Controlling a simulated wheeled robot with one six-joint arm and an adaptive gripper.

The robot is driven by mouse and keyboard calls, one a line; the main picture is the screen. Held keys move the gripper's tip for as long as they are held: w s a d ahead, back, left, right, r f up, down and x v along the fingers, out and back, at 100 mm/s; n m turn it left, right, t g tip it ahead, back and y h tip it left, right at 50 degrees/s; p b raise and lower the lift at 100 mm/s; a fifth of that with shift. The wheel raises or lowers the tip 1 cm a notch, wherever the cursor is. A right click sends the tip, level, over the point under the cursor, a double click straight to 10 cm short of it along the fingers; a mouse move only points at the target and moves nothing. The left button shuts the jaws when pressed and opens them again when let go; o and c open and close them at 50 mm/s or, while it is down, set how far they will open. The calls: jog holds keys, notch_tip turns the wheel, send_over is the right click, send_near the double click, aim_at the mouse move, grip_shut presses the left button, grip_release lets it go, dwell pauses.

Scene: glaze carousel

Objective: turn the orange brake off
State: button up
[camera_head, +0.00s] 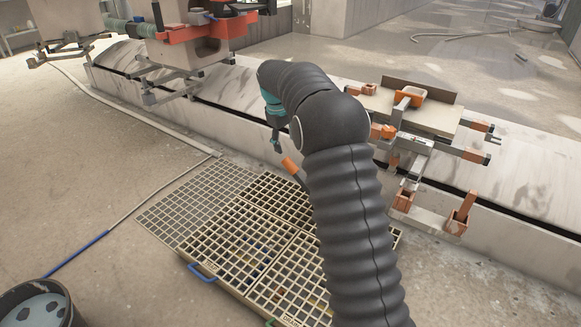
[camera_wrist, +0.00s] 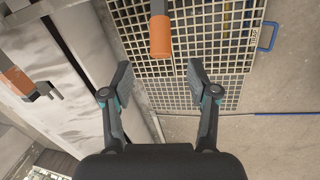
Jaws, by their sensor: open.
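A lever with an orange grip (camera_head: 291,166) sticks out over the floor grating, left of my arm in the head view. Its base is hidden behind my arm. The wrist view shows the orange grip (camera_wrist: 161,37) on a grey bar at the top centre, beyond my fingertips and roughly in line with the gap between them. My gripper (camera_wrist: 158,80) is open and empty, with its two fingers spread apart. In the head view my gripper (camera_head: 276,143) hangs just above and left of the orange grip, apparently apart from it. No brake marking is readable.
A low track wall (camera_head: 230,90) runs behind the floor grating (camera_head: 225,250). A carriage with orange parts (camera_head: 410,96) stands on it at right, another red-orange one (camera_head: 195,36) at upper left. A dark bucket (camera_head: 38,305) stands at lower left. Floor between bucket and grating is mostly clear.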

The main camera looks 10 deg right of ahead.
aim_at(290, 162)
jog(key=f, duration=0.3)
jog(key=w+d+f, duration=0.1)
jog(key=f, duration=0.3)
jog(key=f+b, duration=0.1)
jog(key=f, duration=0.3)
jog(key=shift+w+d, duration=0.15)
jog(key=shift+d, duration=0.25)
grip_shut()
